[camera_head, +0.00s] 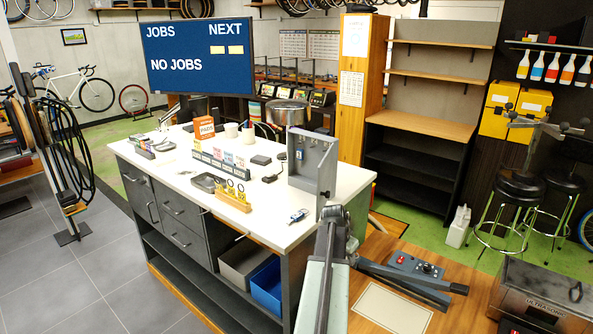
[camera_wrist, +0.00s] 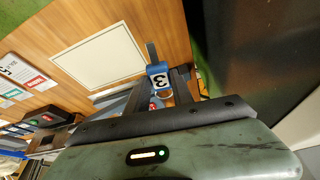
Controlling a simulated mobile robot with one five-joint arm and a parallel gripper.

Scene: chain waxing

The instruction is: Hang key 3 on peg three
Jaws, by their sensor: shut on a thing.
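My gripper (camera_head: 456,295) reaches over the wooden bench at the lower right in the head view. In the wrist view my gripper (camera_wrist: 166,80) is shut on key 3 (camera_wrist: 157,76), a blue tag with a white label marked 3, which appears turned sideways. A metal ring shows below the tag. I cannot make out the key in the head view. An open grey key cabinet (camera_head: 326,168) stands on the white counter, left of my arm. Something small and blue is inside it. Its pegs and their numbers are too small to tell.
A small blue-tagged item (camera_head: 298,215) lies on the white counter (camera_head: 255,222) before the cabinet. A wooden block with yellow tags (camera_head: 236,194) stands left of it. On the bench lie a pale mat (camera_head: 392,309) and a grey-blue control box (camera_head: 412,266). An ultrasonic tank (camera_head: 545,287) stands at right.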

